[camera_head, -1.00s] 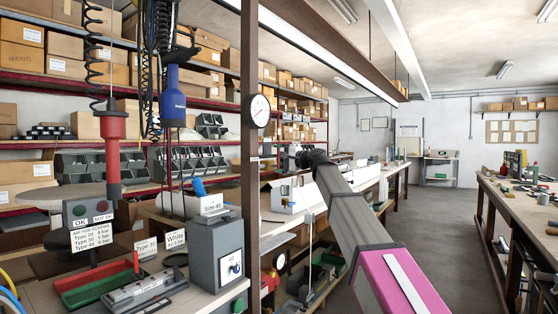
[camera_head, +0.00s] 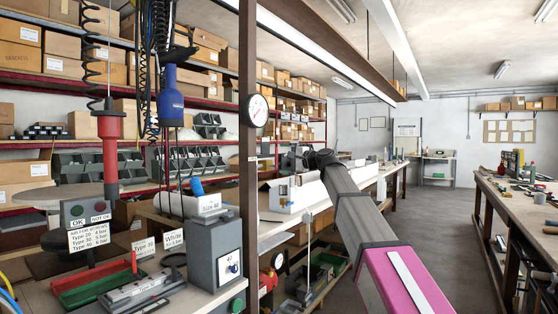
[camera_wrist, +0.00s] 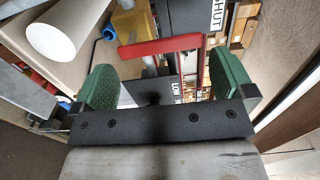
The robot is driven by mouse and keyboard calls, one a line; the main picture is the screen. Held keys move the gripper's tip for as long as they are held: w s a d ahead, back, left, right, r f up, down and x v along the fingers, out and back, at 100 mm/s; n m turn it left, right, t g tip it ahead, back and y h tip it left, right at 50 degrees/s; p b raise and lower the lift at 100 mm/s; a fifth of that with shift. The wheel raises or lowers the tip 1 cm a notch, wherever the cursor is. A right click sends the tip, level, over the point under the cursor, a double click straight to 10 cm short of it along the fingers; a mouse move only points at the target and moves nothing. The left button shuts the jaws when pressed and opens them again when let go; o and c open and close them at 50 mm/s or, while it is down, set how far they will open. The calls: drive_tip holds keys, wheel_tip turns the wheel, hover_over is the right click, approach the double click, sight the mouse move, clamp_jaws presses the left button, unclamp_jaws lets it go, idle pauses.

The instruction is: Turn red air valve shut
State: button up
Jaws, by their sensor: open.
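In the wrist view a red bent lever (camera_wrist: 160,46), the valve handle, lies ahead of my gripper (camera_wrist: 163,76). Its long bar runs across the picture, and its right end bends down towards the right pad. My gripper is open, with one green ribbed pad on each side and nothing held between them. I cannot tell whether the lever touches a pad. A dark plate marked SHUT (camera_wrist: 217,16) is beyond the lever, and a partly hidden label starting LOW (camera_wrist: 177,87) shows between the pads. In the head view my arm reaches over the bench; my gripper is hidden there.
The wrist view shows a white cylinder (camera_wrist: 62,30) and a yellow part (camera_wrist: 133,25) near the left pad. The aisle floor (camera_head: 440,225) is clear.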

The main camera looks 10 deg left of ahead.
drive_tip(key=v, duration=0.7)
